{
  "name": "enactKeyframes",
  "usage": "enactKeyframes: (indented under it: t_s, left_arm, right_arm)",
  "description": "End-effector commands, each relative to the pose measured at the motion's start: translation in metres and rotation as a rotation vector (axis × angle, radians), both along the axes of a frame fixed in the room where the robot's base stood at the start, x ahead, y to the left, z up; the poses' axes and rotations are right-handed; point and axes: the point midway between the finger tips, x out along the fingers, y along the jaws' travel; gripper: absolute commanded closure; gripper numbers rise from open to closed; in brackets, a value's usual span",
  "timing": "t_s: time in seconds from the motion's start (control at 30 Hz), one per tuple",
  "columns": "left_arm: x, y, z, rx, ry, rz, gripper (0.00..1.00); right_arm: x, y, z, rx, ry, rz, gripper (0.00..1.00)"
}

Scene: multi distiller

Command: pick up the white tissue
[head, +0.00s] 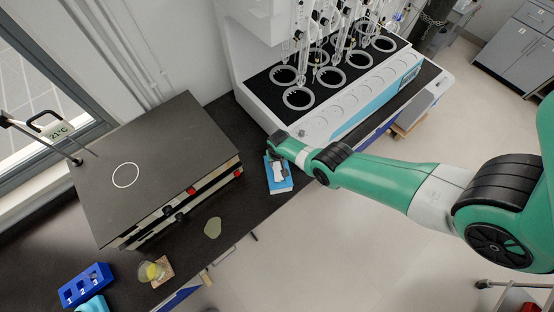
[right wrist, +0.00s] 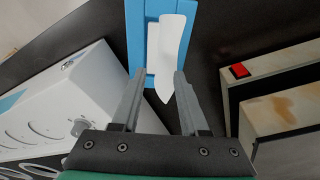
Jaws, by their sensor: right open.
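The white tissue (right wrist: 168,52) sticks out of a blue tissue box (right wrist: 135,38) in the right wrist view. In the head view the tissue (head: 278,172) and the box (head: 281,186) lie on the dark bench, partly hidden by my right arm. My right gripper (right wrist: 157,78) is open, its two fingers pointing toward the box. The tissue's pointed lower end shows between the fingers; I cannot tell whether they touch it. In the head view the right gripper (head: 279,142) is over the box's far end. My left gripper is not in view.
The white distiller (head: 330,125) with glassware stands close on the far side. A dark-topped hotplate unit (head: 150,165) stands left of the box. A beaker (head: 150,271) and a blue numbered rack (head: 84,285) stand at lower left.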

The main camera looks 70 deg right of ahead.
Motion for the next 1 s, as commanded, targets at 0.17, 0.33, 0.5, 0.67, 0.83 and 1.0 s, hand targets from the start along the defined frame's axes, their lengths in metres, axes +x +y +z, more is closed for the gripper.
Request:
enactKeyframes:
  t_s: [0.17, 0.33, 0.5, 0.67, 0.83, 1.0]
  left_arm:
    - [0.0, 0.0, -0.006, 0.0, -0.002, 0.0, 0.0]
    - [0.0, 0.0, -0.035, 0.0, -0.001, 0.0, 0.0]
    - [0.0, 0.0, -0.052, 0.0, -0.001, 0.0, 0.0]
    - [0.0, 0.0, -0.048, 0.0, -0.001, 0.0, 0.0]
    - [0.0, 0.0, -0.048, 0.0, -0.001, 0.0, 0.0]
    - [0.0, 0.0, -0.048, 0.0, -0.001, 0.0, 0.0]
  right_arm:
    - [0.0, -0.001, -0.006, 0.0, 0.0, -0.001, 0.56]
    - [-0.002, -0.004, -0.036, 0.001, 0.001, -0.005, 0.56]
    - [-0.002, -0.007, -0.053, 0.0, -0.002, -0.008, 0.56]
    - [-0.002, -0.007, -0.049, -0.001, -0.001, -0.008, 0.56]
    - [-0.003, -0.007, -0.049, -0.001, -0.001, -0.008, 0.78]
    - [-0.003, -0.007, -0.049, -0.001, -0.001, -0.008, 1.0]
